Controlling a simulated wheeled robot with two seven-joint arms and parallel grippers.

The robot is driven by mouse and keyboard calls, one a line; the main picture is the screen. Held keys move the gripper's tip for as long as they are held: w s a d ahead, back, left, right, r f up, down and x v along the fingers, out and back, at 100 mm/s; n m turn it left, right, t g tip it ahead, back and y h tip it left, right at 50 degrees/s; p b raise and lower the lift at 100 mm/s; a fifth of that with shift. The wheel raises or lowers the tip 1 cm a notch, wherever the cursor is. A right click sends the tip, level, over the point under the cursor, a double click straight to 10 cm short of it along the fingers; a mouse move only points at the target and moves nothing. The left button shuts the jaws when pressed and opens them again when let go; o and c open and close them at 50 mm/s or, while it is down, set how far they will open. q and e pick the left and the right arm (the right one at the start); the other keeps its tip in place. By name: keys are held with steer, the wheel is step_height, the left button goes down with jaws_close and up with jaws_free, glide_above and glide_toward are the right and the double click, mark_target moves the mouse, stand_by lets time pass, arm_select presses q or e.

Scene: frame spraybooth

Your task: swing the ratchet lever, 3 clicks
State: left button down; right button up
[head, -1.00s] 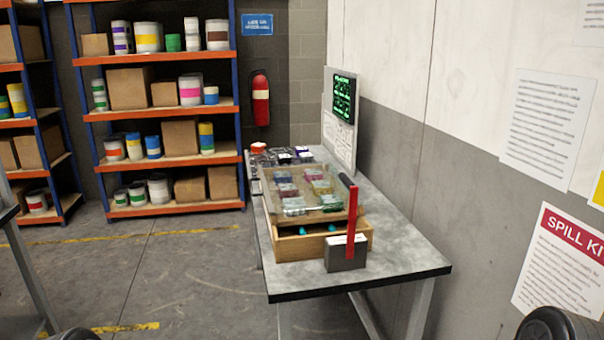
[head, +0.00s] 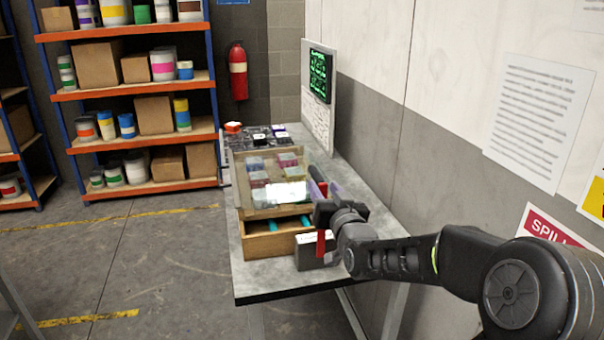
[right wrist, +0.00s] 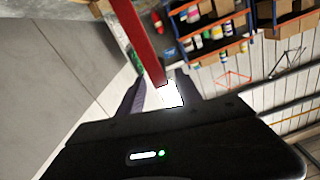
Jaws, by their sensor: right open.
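The red ratchet lever (head: 321,244) stands roughly upright at a small grey box (head: 310,261) near the table's front end. My right gripper (head: 320,205) is at the lever's upper part and hides some of it. In the right wrist view the red lever (right wrist: 140,45) runs down from the top toward the gap between the two fingers of my open right gripper (right wrist: 160,88). I cannot tell whether a finger touches it. My left gripper is out of view.
The grey table (head: 265,285) runs along the wall at right. A wooden drawer box (head: 268,243) with a clear cover sits behind the grey box. A board with a green screen (head: 319,75) stands further back. Shelves (head: 140,90) and open floor lie left.

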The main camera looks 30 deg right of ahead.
mark_target(316, 176)
steer(key=shift+w, duration=0.1)
steer(key=p+x, duration=0.2)
steer(key=x, duration=0.4)
steer(key=shift+w+d, duration=0.1)
steer(key=shift+d, duration=0.05)
steer(key=shift+w+d+f, duration=0.1)
steer(key=shift+w+d, duration=0.1)
steer(key=shift+w, duration=0.4)
jaws_close()
stand_by(1.0)
